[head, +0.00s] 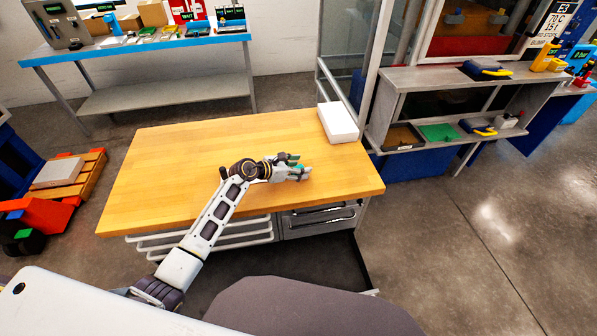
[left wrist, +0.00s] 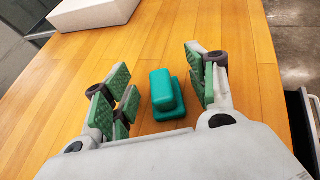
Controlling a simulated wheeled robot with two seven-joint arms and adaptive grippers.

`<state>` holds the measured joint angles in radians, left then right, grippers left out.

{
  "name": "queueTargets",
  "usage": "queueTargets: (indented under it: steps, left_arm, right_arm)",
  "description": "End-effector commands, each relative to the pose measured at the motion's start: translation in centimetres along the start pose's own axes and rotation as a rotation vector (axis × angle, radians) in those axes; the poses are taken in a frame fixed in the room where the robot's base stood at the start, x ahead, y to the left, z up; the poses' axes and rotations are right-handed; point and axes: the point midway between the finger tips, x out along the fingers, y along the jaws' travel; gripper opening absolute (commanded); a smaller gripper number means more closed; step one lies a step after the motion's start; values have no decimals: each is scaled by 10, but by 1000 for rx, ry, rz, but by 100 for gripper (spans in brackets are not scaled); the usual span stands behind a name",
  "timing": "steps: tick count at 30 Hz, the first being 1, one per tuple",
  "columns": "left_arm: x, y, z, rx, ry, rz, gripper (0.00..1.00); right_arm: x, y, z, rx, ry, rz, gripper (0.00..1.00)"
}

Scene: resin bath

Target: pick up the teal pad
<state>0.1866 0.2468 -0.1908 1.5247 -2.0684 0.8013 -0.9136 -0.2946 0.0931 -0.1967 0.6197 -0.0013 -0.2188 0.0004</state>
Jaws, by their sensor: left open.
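The teal pad (left wrist: 163,92) lies on the wooden tabletop (head: 190,160). It is a small rounded block with a wider lower part, seen in the left wrist view. My left gripper (head: 297,166) is open over the right part of the table. In the left wrist view its green-padded fingers (left wrist: 158,78) stand on either side of the teal pad, with a gap on both sides. The pad is not held. In the head view the fingers largely hide the pad. My right gripper is not in view.
A white block (head: 338,122) lies at the table's far right corner; it also shows in the left wrist view (left wrist: 95,12). The table's left part is bare. A grey shelf unit (head: 430,78) stands to the right, and a blue-edged bench (head: 140,46) stands behind.

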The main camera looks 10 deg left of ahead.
Motion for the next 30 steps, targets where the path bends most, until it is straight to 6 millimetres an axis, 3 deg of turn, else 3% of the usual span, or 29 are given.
queueTargets:
  steps: [4, 15, 30]
  left_arm:
    - [0, 0, 0, 0, 0, 0, 56]
    - [0, 0, 0, 0, 0, 0, 8]
    - [-6, 1, 12, 2, -1, 0, 8]
  right_arm:
    - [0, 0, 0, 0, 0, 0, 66]
    - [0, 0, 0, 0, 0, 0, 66]
    - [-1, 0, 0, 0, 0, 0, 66]
